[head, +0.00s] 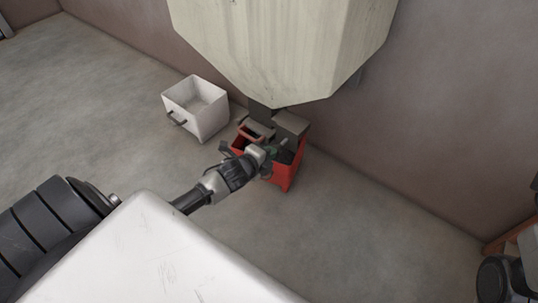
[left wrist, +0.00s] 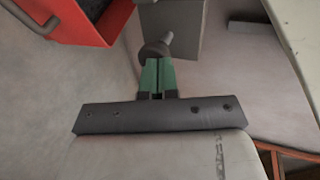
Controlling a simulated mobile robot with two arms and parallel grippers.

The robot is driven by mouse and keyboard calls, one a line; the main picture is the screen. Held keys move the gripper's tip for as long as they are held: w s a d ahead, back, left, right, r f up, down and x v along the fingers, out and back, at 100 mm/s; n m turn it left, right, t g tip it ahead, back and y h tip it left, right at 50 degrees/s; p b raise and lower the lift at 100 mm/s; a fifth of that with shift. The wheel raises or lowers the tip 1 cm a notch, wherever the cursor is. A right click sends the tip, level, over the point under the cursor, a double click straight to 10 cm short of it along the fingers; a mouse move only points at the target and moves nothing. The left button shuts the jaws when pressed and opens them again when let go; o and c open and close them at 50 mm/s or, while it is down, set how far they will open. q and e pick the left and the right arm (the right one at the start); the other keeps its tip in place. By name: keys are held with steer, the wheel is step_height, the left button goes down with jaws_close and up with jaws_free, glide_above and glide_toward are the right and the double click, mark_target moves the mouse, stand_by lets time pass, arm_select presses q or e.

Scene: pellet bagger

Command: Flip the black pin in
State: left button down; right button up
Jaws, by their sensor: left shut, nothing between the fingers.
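My left gripper (head: 271,153) is in front of the outlet under the pale hopper, above the red bin. In the left wrist view its green fingers (left wrist: 157,68) are shut together with nothing between them. Just beyond the fingertips is a dark round knob with a short peg, which looks like the black pin (left wrist: 154,50). It stands out near the grey outlet block (left wrist: 178,33). I cannot tell whether the fingertips touch it. In the head view the pin is too small and covered to make out. My right gripper is not in view.
The pale hopper (head: 280,45) hangs over the outlet. The red bin (head: 283,176) with a handle stands below it; its rim also shows in the left wrist view (left wrist: 112,22). A white bin (head: 207,121) stands to the left. The concrete floor (head: 110,90) at left is clear.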

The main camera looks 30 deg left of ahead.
arm_select(q)
steer(key=w, duration=0.3)
steer(key=shift+w+d, duration=0.15)
steer(key=shift+w, duration=0.1)
steer(key=shift+r, duration=0.15)
stand_by(0.3)
